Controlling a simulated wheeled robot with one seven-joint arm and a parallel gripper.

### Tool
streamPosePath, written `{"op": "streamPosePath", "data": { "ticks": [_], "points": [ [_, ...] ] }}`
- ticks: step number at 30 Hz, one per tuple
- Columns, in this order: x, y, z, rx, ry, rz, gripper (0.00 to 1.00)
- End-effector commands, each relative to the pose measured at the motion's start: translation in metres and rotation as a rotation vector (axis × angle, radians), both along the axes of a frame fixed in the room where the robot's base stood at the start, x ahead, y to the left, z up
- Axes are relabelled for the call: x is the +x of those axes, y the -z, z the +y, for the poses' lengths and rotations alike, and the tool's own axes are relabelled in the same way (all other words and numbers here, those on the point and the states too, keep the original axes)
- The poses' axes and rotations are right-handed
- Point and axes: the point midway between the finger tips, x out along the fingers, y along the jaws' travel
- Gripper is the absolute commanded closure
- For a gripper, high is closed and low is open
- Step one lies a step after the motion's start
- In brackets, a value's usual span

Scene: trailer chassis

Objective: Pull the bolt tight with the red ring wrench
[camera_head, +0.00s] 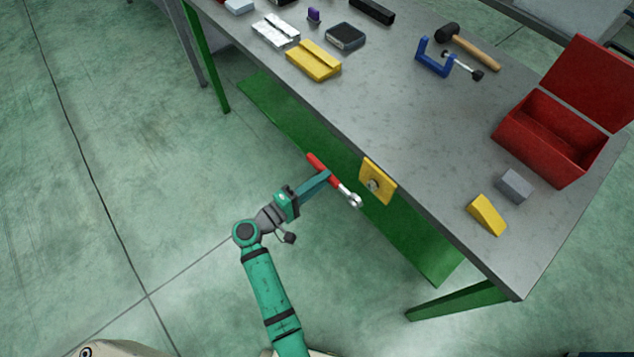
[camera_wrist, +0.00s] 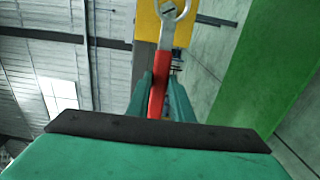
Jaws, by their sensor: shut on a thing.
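The red ring wrench (camera_head: 328,173) has a red handle and a silver ring end. My gripper (camera_head: 323,178) is shut on its handle in front of the workbench. In the wrist view my gripper (camera_wrist: 162,88) holds the wrench (camera_wrist: 160,85) with the ring end pointing up the picture. The bolt (camera_head: 373,185) sits on a yellow plate (camera_head: 380,177) at the bench's front edge. In the head view the ring end is to the lower left of the bolt and looks apart from it. In the wrist view the ring overlaps the yellow plate (camera_wrist: 147,25).
The grey workbench (camera_head: 400,105) carries a red open toolbox (camera_head: 555,140), a yellow wedge (camera_head: 487,215), a grey block (camera_head: 514,186), a blue clamp (camera_head: 435,62), a hammer (camera_head: 470,47) and a yellow block (camera_head: 313,61). Green bench parts (camera_head: 290,125) lie below. Floor at left is clear.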

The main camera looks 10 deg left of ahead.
Motion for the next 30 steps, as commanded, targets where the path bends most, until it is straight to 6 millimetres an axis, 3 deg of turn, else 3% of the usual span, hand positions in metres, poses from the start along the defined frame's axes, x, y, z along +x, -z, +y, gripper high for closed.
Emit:
{"op": "streamPosePath", "data": {
  "ticks": [15,30],
  "points": [
    [0.033,-0.001,-0.023,0.001,-0.001,-0.001,1.00],
    [0.041,-0.001,-0.029,0.000,0.000,-0.001,1.00]
  ]
}}
